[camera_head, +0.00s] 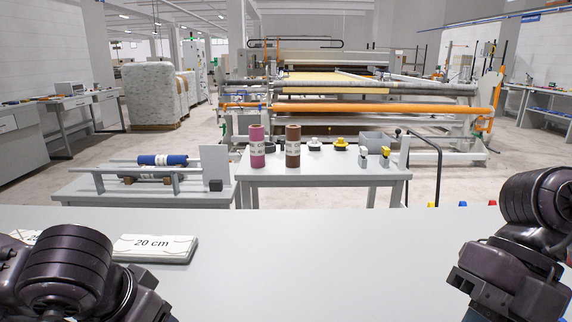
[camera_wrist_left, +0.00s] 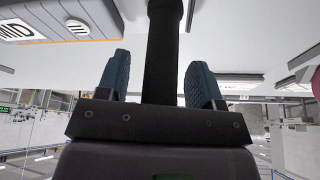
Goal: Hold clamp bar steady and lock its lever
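In the left wrist view my left gripper (camera_wrist_left: 156,78) has its two blue ridged fingers wide apart. A dark straight bar (camera_wrist_left: 163,35) runs from the top edge down between them, with a gap to each finger; I cannot tell if it is the clamp bar. No clamp bar or lever can be made out for sure in the head view. There my left arm (camera_head: 70,270) is at the lower left and its fingers cannot be made out. My right arm (camera_head: 530,235) is at the lower right, its gripper (camera_head: 482,294) partly cut off by the bottom edge.
A "20 cm" block (camera_head: 154,248) lies on the near grey table (camera_head: 300,260), whose middle is clear. The quilting gantry (camera_head: 350,107) is farther back.

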